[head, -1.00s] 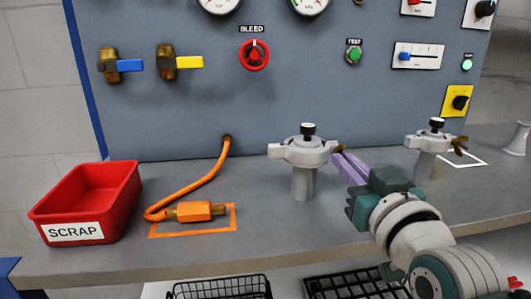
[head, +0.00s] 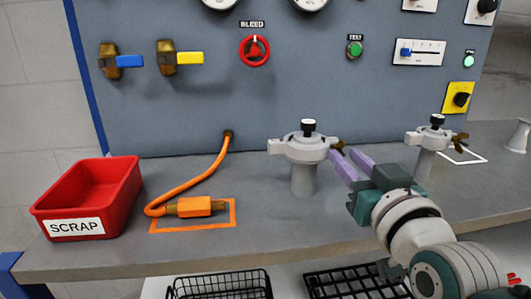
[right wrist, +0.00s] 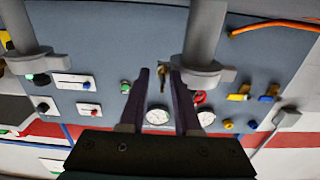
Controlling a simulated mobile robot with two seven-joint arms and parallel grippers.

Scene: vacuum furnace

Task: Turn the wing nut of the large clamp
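The large clamp (head: 300,149) is a light grey ring on a post with a black knob on top. Its brown-gold wing nut (head: 339,147) sticks out at its right side. My right gripper (head: 345,151) has its two purple fingers spread apart just at the wing nut. In the right wrist view, upside down, the clamp (right wrist: 203,77) is right of the fingers. The wing nut (right wrist: 162,76) shows between the open fingertips (right wrist: 160,73); contact cannot be told. My left gripper is not in view.
A smaller clamp (head: 431,139) with its own wing nut stands to the right, behind my right arm. A red scrap bin (head: 75,225), an orange hose (head: 205,181) and its fitting (head: 195,207) lie to the left. The panel (head: 200,115) rises behind the bench.

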